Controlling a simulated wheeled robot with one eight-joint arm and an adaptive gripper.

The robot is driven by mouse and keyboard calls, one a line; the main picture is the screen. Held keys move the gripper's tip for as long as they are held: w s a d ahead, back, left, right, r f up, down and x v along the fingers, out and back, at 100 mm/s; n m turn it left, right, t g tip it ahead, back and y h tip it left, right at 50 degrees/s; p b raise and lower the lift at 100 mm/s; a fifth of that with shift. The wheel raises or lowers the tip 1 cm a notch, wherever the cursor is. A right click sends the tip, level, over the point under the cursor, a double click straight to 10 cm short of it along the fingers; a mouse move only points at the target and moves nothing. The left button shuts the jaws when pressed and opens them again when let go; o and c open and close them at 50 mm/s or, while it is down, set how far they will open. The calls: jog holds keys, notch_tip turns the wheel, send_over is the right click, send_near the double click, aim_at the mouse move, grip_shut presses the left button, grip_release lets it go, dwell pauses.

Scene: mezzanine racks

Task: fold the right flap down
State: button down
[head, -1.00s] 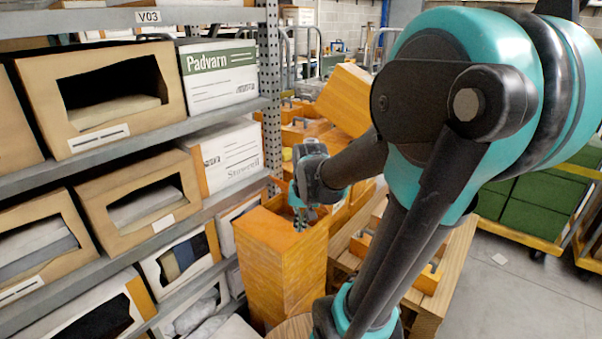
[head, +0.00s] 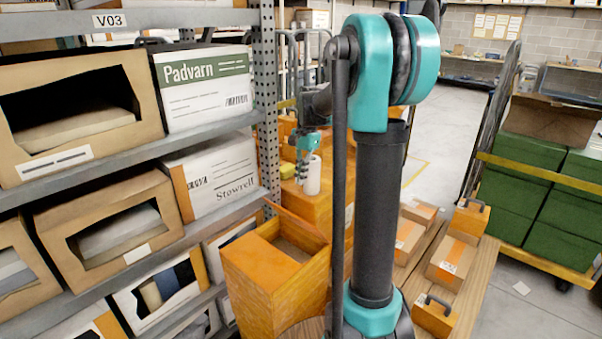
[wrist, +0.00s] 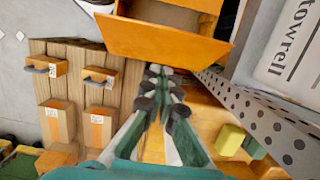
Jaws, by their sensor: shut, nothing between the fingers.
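The tall orange box (head: 272,302) stands upright beside the rack, its top partly open. A flat orange panel covers the left part of its top. A flap (head: 300,226) sticks up along its far right edge. In the wrist view the flap (wrist: 155,40) is the broad orange panel at the top, with the brown inside of the box (wrist: 165,13) behind it. My gripper (head: 303,172) is beyond the box and above the flap's far side. In the wrist view my gripper (wrist: 160,76) has its fingers together, empty, with the tips just short of the flap; contact is not clear.
The metal rack (head: 268,120) with cartons stands close on the left. A white cylinder (head: 313,176) is near my gripper. Small parcels (head: 452,262) lie on a wooden pallet (head: 480,275) at right. Green crates (head: 525,170) stand farther right. Open floor lies between.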

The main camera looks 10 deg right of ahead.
jog(key=a+f, duration=0.1)
jog(key=f, duration=0.1)
jog(key=s+a+f, duration=0.1)
jog(key=f, duration=0.2)
jog(key=s+f, duration=0.1)
jog(key=f, duration=0.1)
jog(key=shift+a+f, duration=0.25)
jog(key=shift+a, duration=0.15)
jog(key=shift+s+a+f, duration=0.3)
jog(key=shift+a, duration=0.05)
jog(key=shift+a, duration=0.1)
jog(key=shift+s+a+f+t+h, duration=0.7)
jog(key=shift+s+a+f+h, duration=0.35)
jog(key=shift+f, duration=0.6)
jog(key=shift+s+a+f+t+h, duration=0.75)
jog(key=shift+a+f, duration=0.55)
jog(key=shift+f, duration=0.3)
jog(key=shift+s+a+f+t+h, duration=0.65)
jog(key=shift+s+a+f+h, duration=0.35)
jog(key=shift+f, duration=0.65)
jog(key=shift+w+a, duration=0.15)
jog(key=shift+a, duration=0.05)
